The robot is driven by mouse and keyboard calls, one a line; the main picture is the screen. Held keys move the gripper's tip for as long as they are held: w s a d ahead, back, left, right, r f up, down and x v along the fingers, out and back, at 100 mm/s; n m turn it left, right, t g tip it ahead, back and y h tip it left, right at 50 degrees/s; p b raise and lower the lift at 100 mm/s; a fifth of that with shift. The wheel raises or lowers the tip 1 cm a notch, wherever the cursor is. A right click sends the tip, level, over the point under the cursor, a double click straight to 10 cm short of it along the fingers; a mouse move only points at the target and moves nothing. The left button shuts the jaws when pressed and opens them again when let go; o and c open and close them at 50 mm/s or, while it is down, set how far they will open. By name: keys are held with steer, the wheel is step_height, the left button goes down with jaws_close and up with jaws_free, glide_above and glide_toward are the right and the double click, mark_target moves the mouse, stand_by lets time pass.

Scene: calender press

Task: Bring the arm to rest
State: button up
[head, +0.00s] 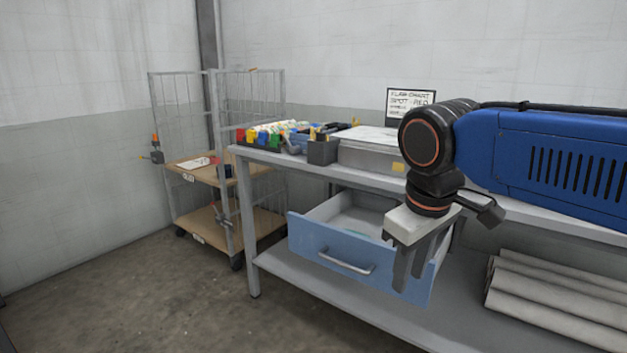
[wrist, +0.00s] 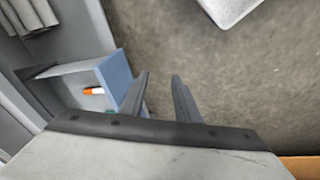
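My gripper (head: 410,280) points down in front of the bench, with its fingers overlapping the right end of the blue drawer front in the head view. In the wrist view my gripper (wrist: 160,88) has its two fingers apart, with bare floor between them and nothing held. The blue drawer (head: 335,258) is pulled open under the bench top. In the wrist view the drawer (wrist: 116,75) lies left of the fingers, and an orange and white item (wrist: 93,91) shows inside it. I cannot tell whether the fingers touch the drawer.
The bench top (head: 300,160) holds coloured bins (head: 262,139), a dark grey box (head: 322,151) and a grey case (head: 368,156). Grey rolls (head: 550,290) lie on the lower shelf. A wire cart (head: 217,175) stands left. A white perforated tray (wrist: 230,8) shows in the wrist view. Front-left floor is clear.

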steer(key=s+d+f+m+t, duration=0.2)
steer(key=s+d+f+m, duration=0.5)
steer(key=d+f, duration=0.5)
step_height(320, 180, down, 2)
steer(key=shift+s+d+f, duration=0.2)
steer(key=shift+s, duration=0.4)
